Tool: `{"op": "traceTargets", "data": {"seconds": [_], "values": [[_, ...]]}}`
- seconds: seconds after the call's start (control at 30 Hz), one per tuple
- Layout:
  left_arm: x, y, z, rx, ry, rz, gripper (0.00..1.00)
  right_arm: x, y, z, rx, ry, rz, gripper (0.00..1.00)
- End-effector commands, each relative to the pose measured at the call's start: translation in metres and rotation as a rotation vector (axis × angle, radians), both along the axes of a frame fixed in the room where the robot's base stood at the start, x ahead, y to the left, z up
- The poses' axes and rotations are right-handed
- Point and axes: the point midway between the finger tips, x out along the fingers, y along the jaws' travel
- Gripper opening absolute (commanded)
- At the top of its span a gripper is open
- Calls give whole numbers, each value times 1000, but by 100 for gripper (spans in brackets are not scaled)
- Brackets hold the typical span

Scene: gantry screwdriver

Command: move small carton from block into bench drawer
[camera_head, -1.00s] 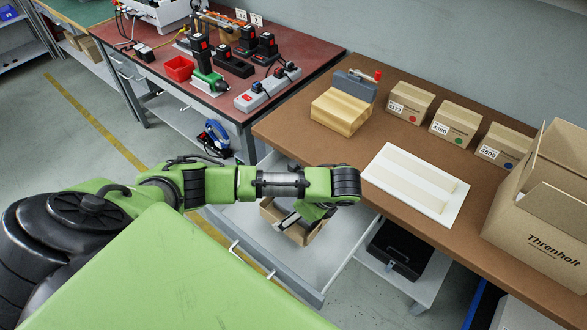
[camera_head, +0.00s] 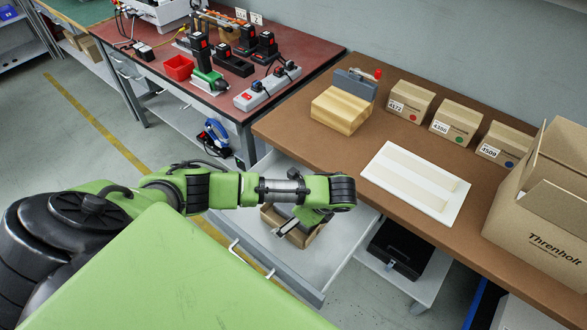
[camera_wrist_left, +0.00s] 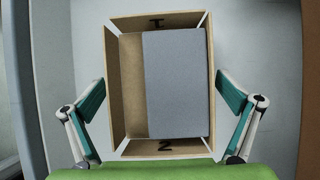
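The small carton (camera_head: 310,236) is inside the open bench drawer (camera_head: 340,252), brown with an open top. In the left wrist view the carton (camera_wrist_left: 132,90) shows its flaps spread, marks on two of them and a flat grey area inside. My left gripper (camera_head: 286,226) is over the carton, partly hiding it. In the left wrist view its fingers (camera_wrist_left: 161,84) stand open on both sides of the carton, with a visible gap on each side. The wooden block (camera_head: 342,110) on the bench has nothing on its top. My right gripper is not in view.
The brown bench (camera_head: 300,140) carries a white tray (camera_head: 416,184), several labelled boxes along the back and a big open carton (camera_head: 545,225). A black case (camera_head: 400,250) sits on a shelf below. A red-topped table (camera_head: 225,105) with tools stands at left.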

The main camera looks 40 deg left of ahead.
Motion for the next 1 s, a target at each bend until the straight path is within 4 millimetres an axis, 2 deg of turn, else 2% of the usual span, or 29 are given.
{"op": "traceTargets", "data": {"seconds": [0.13, 0.27, 0.53, 0.6, 0.7, 1.0], "values": [[0, 0, 4, 1, -1, 0, 100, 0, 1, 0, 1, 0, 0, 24], [0, -10, 19, -2, -2, -2, 100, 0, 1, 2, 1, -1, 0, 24], [-1, -40, 72, -2, -2, -2, 100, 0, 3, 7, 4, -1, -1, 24], [-1, -46, 88, -1, -3, -1, 100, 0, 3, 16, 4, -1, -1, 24], [-2, -53, 100, 1, -2, -1, 100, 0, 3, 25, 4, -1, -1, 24], [-4, -60, 107, 0, 2, 1, 100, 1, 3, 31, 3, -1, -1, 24]]}}
